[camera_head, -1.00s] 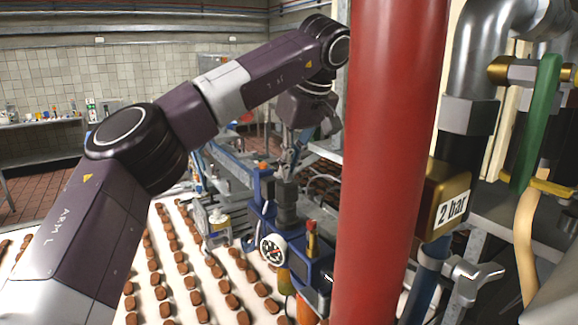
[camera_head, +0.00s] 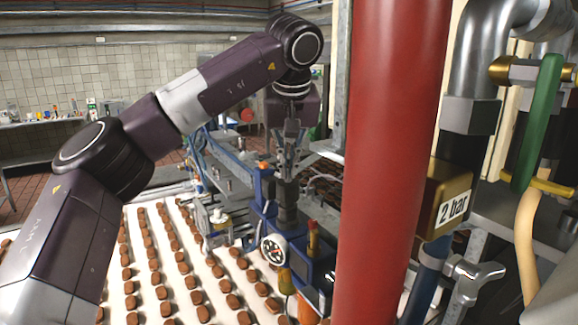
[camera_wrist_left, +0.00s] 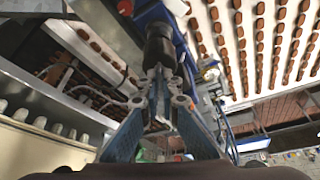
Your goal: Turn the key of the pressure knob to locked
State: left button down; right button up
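The pressure knob (camera_head: 288,204) is a dark upright cylinder on the blue machine unit, above a white round gauge (camera_head: 272,250). It also shows in the left wrist view as a black cylinder (camera_wrist_left: 160,42). My left gripper (camera_head: 287,174) points down right over the top of the knob. In the left wrist view the fingertips (camera_wrist_left: 163,76) come close together at the knob's near end. The key cannot be made out clearly between them, and whether they grip it cannot be told. My right gripper is not in view.
A thick red pipe (camera_head: 390,170) stands close at the right. A gold box marked "2 bar" (camera_head: 449,200) and a green handle (camera_head: 536,125) are beyond it. A white conveyor (camera_head: 140,300) with rows of brown sweets lies below my left arm.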

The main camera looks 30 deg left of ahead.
pick_arm(q)
jog(key=m+h, duration=0.1)
jog(key=m, duration=0.1)
jog(key=m+h, duration=0.1)
jog(key=m, duration=0.2)
jog(key=shift+a+m+t, duration=0.2)
jog(key=shift+m+t, duration=0.1)
jog(key=shift+t, duration=0.1)
jog(key=m+h, duration=0.1)
jog(key=m, duration=0.3)
jog(key=shift+a+m+h, duration=0.1)
jog(key=shift+m+h, duration=0.2)
jog(key=shift+h, duration=0.1)
jog(key=c, duration=2.2)
grip_release()
jog(key=shift+s+a+r, duration=0.1)
jog(key=shift+s+r, duration=0.05)
jog(key=shift+r, duration=0.35)
jog(key=s+a, duration=0.1)
jog(key=s, duration=0.2)
jog(key=s+a, duration=0.1)
jog(key=s, duration=0.3)
jog(key=s+a, duration=0.2)
jog(key=s, duration=0.2)
jog(key=shift+s+a, duration=0.1)
jog(key=shift+s, duration=0.05)
